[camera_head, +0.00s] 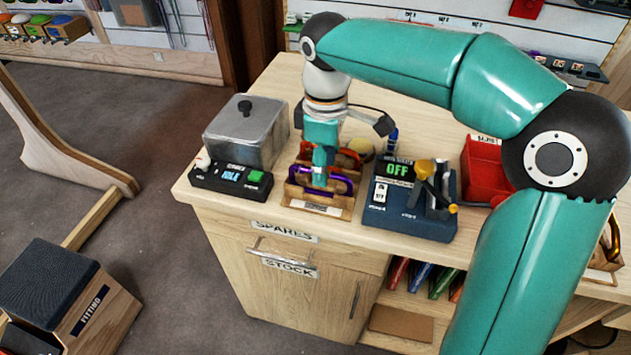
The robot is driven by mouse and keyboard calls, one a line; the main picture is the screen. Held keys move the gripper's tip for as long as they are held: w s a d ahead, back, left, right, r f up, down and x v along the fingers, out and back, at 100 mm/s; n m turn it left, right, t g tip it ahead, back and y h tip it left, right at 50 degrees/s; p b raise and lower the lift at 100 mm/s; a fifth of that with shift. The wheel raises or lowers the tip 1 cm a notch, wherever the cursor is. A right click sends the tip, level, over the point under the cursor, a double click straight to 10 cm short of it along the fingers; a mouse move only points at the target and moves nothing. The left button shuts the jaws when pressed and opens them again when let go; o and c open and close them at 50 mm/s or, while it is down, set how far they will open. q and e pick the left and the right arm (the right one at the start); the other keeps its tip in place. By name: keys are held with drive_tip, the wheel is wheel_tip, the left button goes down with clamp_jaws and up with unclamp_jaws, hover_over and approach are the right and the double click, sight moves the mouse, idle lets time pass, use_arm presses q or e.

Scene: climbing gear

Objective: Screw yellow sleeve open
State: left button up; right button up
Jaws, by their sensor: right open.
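My right arm reaches in from the right and bends down over the counter. My right gripper (319,172) points down at a small wooden rack (322,205) that holds carabiners. A purple carabiner (343,183) stands at the rack's front, close to the gripper's fingers. A reddish carabiner (306,151) shows behind it, partly covered by my gripper. The right gripper is open, and I see nothing held in it; whether a finger touches a carabiner is unclear. I cannot make out a yellow sleeve on these carabiners. My left gripper is out of view.
A red bin (483,165) is farther right. The counter's front edge is close to the rack.

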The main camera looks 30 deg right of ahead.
drive_tip(key=shift+s+a, duration=0.8)
drive_tip(key=shift+a, duration=0.1)
idle(0.3)
drive_tip(key=shift+f+b, duration=0.15)
drive_tip(key=shift+b, duration=0.25)
drive_tip(key=shift+f+b, duration=0.9)
drive_tip(key=shift+f, duration=0.35)
drive_tip(key=shift+w+d+r+p, duration=0.1)
drive_tip(key=shift+w+d+p, duration=0.2)
drive_tip(key=shift+d+p, duration=0.1)
drive_tip(key=shift+w+d, duration=0.5)
drive_tip(key=shift+p, duration=0.3)
